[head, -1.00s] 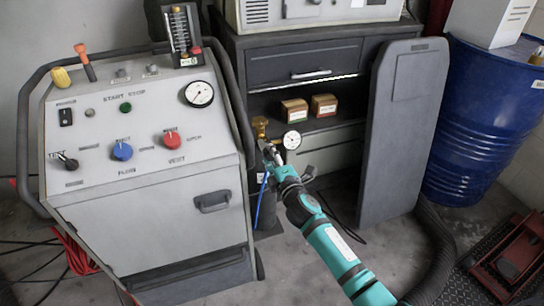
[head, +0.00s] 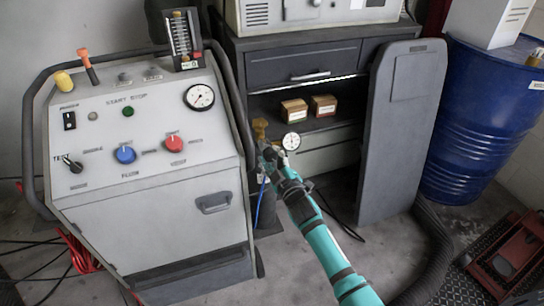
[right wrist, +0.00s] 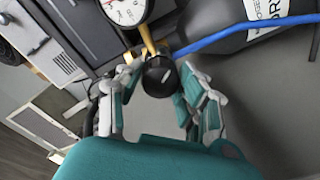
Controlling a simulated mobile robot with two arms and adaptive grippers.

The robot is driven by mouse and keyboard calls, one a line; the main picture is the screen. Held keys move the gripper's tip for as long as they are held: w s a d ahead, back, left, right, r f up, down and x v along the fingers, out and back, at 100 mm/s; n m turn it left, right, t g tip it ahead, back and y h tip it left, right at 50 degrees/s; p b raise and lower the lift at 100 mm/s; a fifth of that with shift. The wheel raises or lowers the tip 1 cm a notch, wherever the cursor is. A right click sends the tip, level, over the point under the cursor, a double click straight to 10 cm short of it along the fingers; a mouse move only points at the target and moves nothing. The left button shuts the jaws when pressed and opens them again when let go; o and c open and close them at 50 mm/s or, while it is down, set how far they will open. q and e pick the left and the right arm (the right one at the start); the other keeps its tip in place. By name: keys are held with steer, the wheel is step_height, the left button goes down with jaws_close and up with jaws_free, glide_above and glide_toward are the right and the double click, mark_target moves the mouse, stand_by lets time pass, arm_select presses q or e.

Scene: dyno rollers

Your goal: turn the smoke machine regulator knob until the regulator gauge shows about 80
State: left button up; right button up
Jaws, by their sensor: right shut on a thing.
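The smoke machine regulator, a brass fitting (head: 260,128) on a dark gas bottle, stands beside the console. Its black round knob (right wrist: 159,77) with a white mark shows in the right wrist view. My right gripper (right wrist: 160,80) is shut on the knob, with one finger on each side; it also shows in the head view (head: 271,158). The white regulator gauge (head: 291,141) is just right of the gripper. In the right wrist view the gauge (right wrist: 125,10) is cut off at the top, and its reading is unclear. My left gripper is not in view.
A grey console (head: 150,140) with coloured knobs and its own dial stands on the left. A dark cabinet (head: 300,65) is behind, with a leaning grey panel (head: 400,130) and blue barrel (head: 490,120) on the right. A blue hose (right wrist: 240,34) runs beside the knob.

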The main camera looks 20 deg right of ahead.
steer(key=shift+d+m, duration=0.1)
steer(key=shift+m, duration=0.3)
steer(key=o, duration=1.2)
steer(key=shift+c, duration=0.2)
steer(key=shift+s, duration=0.1)
steer(key=s, duration=1.1)
steer(key=shift+s+d+r, duration=0.15)
steer(key=shift+s+d, duration=0.2)
steer(key=shift+s, duration=0.05)
